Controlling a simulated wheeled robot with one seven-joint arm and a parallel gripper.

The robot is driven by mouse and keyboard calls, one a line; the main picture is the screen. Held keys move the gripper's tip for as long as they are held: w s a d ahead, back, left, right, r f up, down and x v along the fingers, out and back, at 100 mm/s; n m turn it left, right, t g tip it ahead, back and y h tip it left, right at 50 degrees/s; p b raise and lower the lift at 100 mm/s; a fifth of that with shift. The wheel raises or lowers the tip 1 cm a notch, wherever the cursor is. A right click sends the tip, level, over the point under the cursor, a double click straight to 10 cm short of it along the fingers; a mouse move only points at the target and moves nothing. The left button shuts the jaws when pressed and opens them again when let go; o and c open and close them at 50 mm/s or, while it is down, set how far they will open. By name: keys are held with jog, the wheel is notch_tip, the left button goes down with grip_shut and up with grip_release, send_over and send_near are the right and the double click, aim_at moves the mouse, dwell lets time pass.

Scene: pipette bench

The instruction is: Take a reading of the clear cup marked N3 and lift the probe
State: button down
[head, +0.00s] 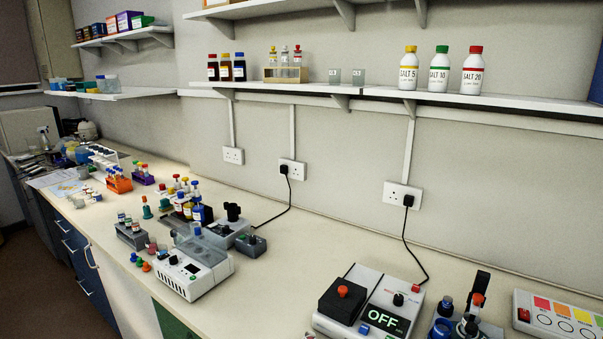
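Two small clear cups stand on the wall shelf, a left one (334,76) and a right one (358,77). Each has a small mark that is too small to read, so I cannot tell whether either is N3. A white instrument (330,326) sits on the bench at the front, with a dark display (386,321) reading OFF and a red knob (343,291) on a black block. I cannot pick out the probe for certain. My gripper is not in view.
Salt bottles (440,70) stand right of the cups on the shelf. A dark stand (466,318) and a colour-patch panel (560,318) are right of the instrument. A white device (193,273) and bottle racks crowd the left bench. The middle bench (285,275) is mostly clear.

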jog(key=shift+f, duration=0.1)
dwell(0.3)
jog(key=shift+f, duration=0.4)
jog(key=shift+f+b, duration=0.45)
jog(key=shift+b, duration=0.15)
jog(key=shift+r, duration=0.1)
dwell(0.3)
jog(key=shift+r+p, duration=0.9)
jog(key=shift+p, duration=0.05)
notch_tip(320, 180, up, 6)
jog(key=p, duration=0.5)
jog(key=shift+p, duration=0.3)
